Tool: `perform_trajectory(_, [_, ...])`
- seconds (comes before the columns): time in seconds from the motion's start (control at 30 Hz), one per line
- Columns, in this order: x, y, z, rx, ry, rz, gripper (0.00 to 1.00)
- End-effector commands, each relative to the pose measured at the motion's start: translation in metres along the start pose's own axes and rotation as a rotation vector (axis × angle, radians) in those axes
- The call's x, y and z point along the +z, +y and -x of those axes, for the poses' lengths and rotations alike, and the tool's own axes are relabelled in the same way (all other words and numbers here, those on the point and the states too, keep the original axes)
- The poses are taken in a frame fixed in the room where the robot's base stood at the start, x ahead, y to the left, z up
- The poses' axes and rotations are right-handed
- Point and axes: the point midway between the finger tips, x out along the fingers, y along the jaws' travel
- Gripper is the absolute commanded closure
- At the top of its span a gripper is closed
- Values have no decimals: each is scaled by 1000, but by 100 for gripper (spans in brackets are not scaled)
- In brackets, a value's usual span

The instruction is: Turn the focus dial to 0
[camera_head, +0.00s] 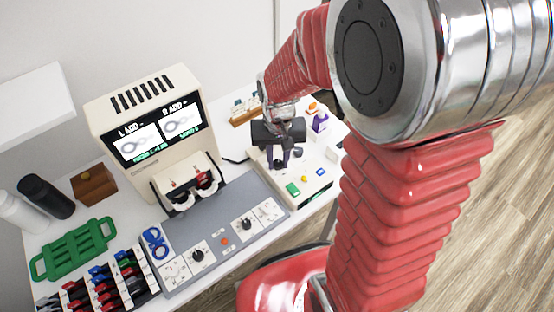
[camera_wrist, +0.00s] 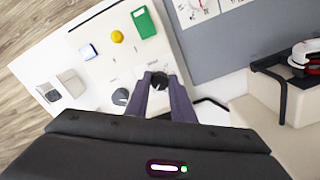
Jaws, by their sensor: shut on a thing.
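A cream control box (camera_wrist: 105,72) carries a black dial (camera_wrist: 160,80), a second dark knob (camera_wrist: 121,96) and coloured buttons. My gripper (camera_wrist: 160,84) points down at the box, its two purple fingers shut on the black dial from both sides. In the head view my gripper (camera_head: 280,160) is at that same box (camera_head: 273,181), and its fingers partly hide the dial. The print beside the dial is too small to read, and so is its pointer. The screen (camera_head: 157,132) shows two ring pictures and a small green line starting with FOCUS, its number unclear.
A grey panel (camera_head: 226,217) with black knobs and a red button lies left of the box. The cream screen machine (camera_head: 141,97) stands behind it. A green rack (camera_head: 73,248), bottles and a tray of coloured parts fill the left. A red chair (camera_head: 285,287) stands in front.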

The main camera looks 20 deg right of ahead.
Motion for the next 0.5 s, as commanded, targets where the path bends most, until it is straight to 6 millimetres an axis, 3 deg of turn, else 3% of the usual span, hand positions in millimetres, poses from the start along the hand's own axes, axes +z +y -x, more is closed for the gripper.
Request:
perform_trajectory(0.03, [-5, 0, 2, 0, 14, 1, 100])
perform_trajectory(0.07, [-5, 0, 2, 0, 15, 1, 76])
perform_trajectory(0.1, [-5, 0, 2, 0, 14, 1, 74])
perform_trajectory(0.3, [-3, 0, 1, 0, 8, 1, 60])
perform_trajectory(0.5, [-2, 0, 1, 0, 5, 1, 60])
